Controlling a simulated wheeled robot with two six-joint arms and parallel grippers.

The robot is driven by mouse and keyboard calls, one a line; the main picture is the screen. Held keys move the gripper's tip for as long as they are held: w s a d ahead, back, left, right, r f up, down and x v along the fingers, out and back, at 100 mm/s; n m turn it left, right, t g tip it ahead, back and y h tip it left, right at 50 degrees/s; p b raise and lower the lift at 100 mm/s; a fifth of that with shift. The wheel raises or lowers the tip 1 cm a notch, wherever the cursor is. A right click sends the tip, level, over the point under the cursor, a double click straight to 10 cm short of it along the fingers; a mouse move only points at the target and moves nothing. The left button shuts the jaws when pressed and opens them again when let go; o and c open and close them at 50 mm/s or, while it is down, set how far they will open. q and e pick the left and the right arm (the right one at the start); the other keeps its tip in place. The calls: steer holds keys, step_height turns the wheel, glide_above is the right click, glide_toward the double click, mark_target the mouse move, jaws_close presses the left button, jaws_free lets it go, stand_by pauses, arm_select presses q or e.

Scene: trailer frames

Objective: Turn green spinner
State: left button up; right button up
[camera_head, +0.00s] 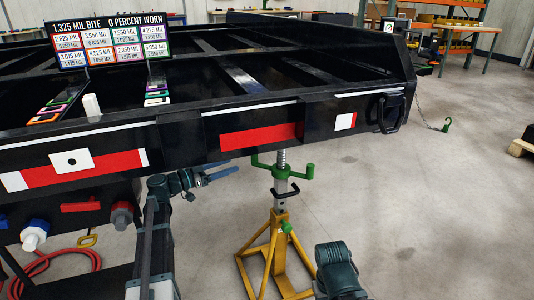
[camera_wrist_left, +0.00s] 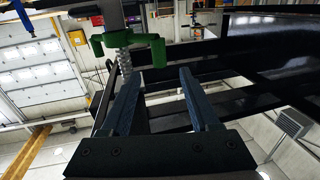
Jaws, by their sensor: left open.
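The green spinner (camera_head: 283,174) is a handle with upright ends around the threaded screw of a yellow jack stand (camera_head: 281,240), under the black trailer frame's edge. My left gripper (camera_head: 226,174) is open and empty, left of the spinner and apart from it, with its fingers pointing toward it. In the left wrist view, the spinner (camera_wrist_left: 143,42) shows beyond the two spread fingers (camera_wrist_left: 160,74), toward the left finger's side. The screw passes through its middle. My right gripper is out of view.
The black trailer frame (camera_head: 190,144) with red and white strips overhangs the stand. A black crank handle (camera_head: 286,193) sits below the spinner. Blue and white connectors (camera_head: 34,234) and a red hose (camera_head: 45,262) are at lower left.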

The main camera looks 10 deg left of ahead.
arm_select(q)
steer(key=x, duration=1.4)
steer(key=shift+s, duration=0.1)
steer(key=shift+c, duration=0.4)
jaws_close()
stand_by(0.7)
